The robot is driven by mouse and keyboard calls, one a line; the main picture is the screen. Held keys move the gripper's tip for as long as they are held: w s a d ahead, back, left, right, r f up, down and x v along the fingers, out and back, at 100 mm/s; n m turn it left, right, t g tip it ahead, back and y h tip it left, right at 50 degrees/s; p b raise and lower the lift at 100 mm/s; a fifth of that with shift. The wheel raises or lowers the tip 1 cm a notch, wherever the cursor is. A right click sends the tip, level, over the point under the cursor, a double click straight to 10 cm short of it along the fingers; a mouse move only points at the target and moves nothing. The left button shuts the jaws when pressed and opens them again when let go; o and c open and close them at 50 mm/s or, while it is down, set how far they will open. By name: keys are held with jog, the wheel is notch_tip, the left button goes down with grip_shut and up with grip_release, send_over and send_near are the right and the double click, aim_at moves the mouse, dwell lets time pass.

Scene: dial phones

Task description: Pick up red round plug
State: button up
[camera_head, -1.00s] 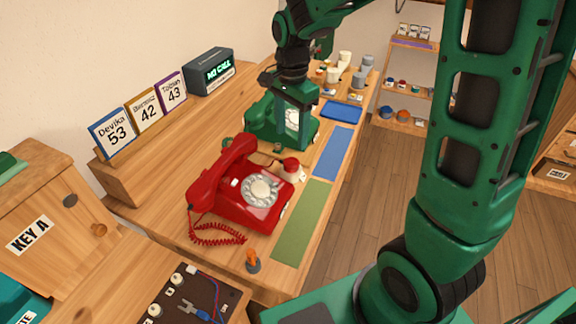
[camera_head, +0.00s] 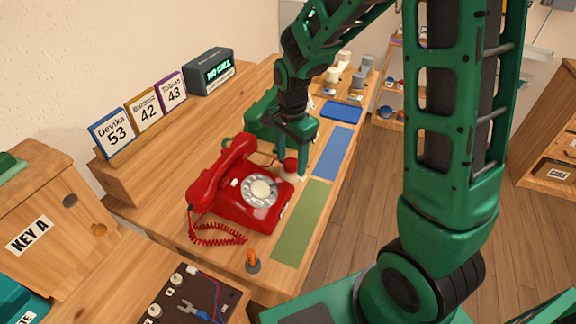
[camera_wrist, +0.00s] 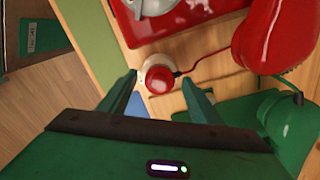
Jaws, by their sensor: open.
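The red round plug (camera_head: 290,163) sits on the desk just behind the red phone, beside its right rear corner. In the wrist view the plug (camera_wrist: 159,80) shows as a red knob on a pale round base, with a dark red cord running from it. My gripper (camera_head: 292,168) is open and points down at the plug. In the wrist view its two fingers (camera_wrist: 160,84) stand on either side of the plug, with gaps visible. The red phone (camera_head: 238,190) has a white dial and its handset in place.
A green phone (camera_head: 262,112) stands behind my gripper, partly hidden. A green mat (camera_head: 300,225) and a blue mat (camera_head: 334,150) lie along the desk's right edge. An orange plug (camera_head: 252,261) stands near the front. Name cards (camera_head: 112,134) line the back ledge.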

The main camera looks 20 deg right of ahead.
jog(key=shift+c, duration=0.4)
jog(key=c, duration=1)
jog(key=shift+o, duration=0.2)
jog(key=shift+r, duration=0.1)
